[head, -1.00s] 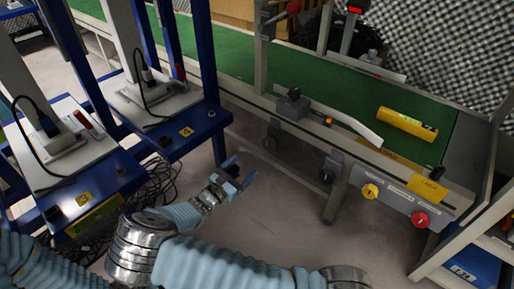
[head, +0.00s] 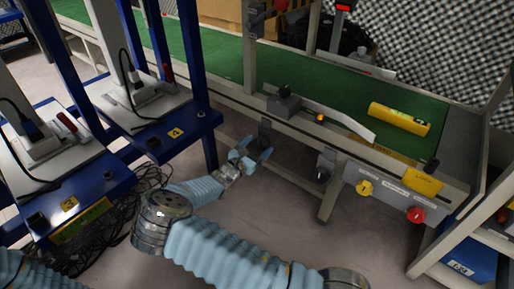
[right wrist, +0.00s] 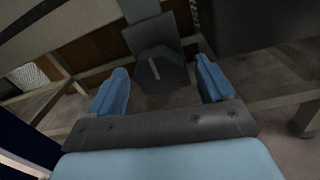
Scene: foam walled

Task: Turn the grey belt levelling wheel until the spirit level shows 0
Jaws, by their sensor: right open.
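The grey levelling wheel (right wrist: 155,72), a dark many-sided knob with a pale line on its face, hangs from a grey bracket (head: 265,128) under the conveyor frame. My right gripper (head: 257,150) is open in front of it. In the right wrist view the wheel lies between and beyond the two blue fingers; I see no contact. In the head view the gripper mostly hides this wheel. A similar wheel (head: 321,173) sits further right. The yellow spirit level (head: 399,118) lies on the green belt (head: 330,92); its reading is too small to tell. My left gripper is out of view.
A panel with a yellow knob (head: 364,188) and a red knob (head: 416,215) is right of the wheels. A conveyor leg (head: 329,203) stands below. Blue-framed stations (head: 165,140) and loose cables (head: 130,205) are at the left. Floor in front is clear.

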